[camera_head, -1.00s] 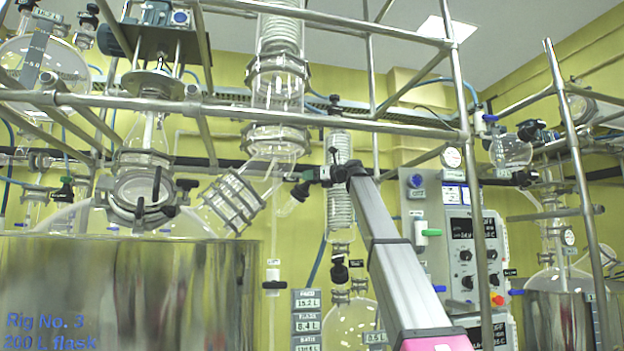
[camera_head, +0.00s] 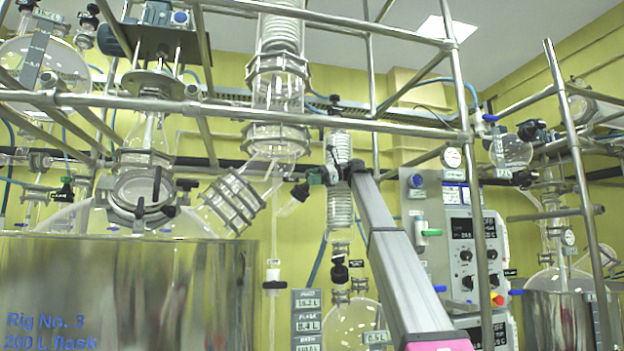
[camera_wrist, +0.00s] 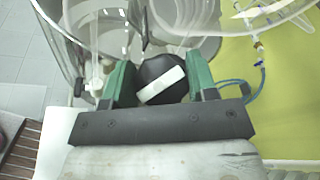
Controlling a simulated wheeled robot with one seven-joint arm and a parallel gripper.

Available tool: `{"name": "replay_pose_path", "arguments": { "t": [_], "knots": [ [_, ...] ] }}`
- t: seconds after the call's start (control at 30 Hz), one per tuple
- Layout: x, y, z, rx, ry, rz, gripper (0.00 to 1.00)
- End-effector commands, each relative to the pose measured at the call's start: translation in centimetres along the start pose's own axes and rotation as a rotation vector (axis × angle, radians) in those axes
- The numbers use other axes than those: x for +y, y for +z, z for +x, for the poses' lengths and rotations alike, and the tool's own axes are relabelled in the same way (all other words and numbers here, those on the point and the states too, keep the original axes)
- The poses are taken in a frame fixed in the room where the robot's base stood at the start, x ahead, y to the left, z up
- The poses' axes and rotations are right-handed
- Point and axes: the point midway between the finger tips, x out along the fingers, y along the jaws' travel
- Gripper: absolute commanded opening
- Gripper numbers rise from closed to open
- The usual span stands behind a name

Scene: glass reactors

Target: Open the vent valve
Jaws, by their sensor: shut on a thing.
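A black round knob with a white bar across its face (camera_wrist: 162,84) sits between the two green fingers of my gripper (camera_wrist: 158,74) in the wrist view. The white bar lies tilted, its right end higher. I take this knob for the vent valve's handle; no label on it is readable. In the head view my gripper (camera_head: 318,176) is at the end of my raised arm, beside the glass side neck below the central column. The knob is too small to make out there, and the valve body behind it is mostly hidden.
Metal frame bars (camera_head: 240,108) cross above my arm. A coiled glass condenser (camera_head: 340,205) stands just behind my gripper. A large steel vessel (camera_head: 130,290) is at the lower left, and a control panel (camera_head: 468,255) is to the right.

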Motion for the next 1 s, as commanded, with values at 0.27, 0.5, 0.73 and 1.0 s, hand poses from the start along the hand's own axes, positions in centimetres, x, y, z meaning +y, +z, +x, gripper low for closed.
{"name": "replay_pose_path", "arguments": {
  "t": [0.27, 0.5, 0.73, 1.0],
  "knots": [
    [-0.1, 0.02, -0.03, 0.0, 0.134, -0.132, 0.29],
    [0.04, 0.0, -0.03, 0.001, 0.196, -0.195, 0.29],
    [0.11, -0.03, -0.03, 0.003, 0.216, -0.215, 0.29],
    [0.13, -0.04, -0.03, 0.003, 0.218, -0.216, 0.29]
  ]
}}
